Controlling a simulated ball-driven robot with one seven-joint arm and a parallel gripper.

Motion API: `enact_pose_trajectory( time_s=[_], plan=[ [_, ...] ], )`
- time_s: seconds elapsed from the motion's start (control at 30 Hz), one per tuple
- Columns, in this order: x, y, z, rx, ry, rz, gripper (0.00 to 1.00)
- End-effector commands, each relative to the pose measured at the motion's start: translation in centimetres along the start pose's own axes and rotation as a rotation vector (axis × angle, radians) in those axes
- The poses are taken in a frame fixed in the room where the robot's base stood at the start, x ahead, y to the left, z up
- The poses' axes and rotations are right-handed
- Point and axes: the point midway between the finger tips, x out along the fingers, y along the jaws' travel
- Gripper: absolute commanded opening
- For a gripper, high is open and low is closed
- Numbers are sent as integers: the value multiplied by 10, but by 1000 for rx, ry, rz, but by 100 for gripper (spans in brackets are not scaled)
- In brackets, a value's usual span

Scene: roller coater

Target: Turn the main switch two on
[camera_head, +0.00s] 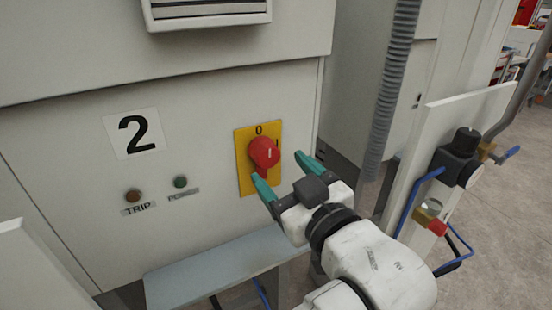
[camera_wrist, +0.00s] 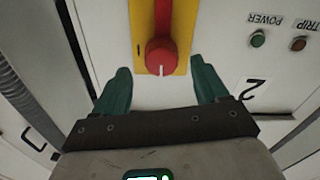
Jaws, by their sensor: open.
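The main switch two is a red rotary knob (camera_head: 264,153) on a yellow plate (camera_head: 245,183), set in the light cabinet front right of a label "2" (camera_head: 134,134). The plate shows a "0" above the knob, and the knob's white mark stands near upright. In the wrist view the red knob (camera_wrist: 160,57) and yellow plate (camera_wrist: 143,30) appear upside down. My gripper (camera_head: 282,170) is open, its green fingers spread on either side of the knob's line. In the wrist view my gripper (camera_wrist: 162,82) has its fingertips just short of the knob, with nothing between them.
TRIP (camera_head: 133,195) and POWER (camera_head: 180,182) lamps sit left of the switch. A pale ledge (camera_head: 215,262) juts out below. A grey corrugated hose (camera_head: 389,90) and a white panel with a valve and blue tubing (camera_head: 436,180) stand on the right.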

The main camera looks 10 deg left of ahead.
Motion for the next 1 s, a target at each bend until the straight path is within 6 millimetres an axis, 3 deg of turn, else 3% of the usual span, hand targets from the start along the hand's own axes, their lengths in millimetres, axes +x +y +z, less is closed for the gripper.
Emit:
enact_pose_trajectory(
  time_s=[0.1,0.3,0.67,1.0],
  plan=[
    [19,0,-1,1,-1,-1,73],
    [37,0,0,0,-1,1,73],
    [40,0,1,1,0,2,72],
    [40,0,1,1,0,2,40]
  ],
)
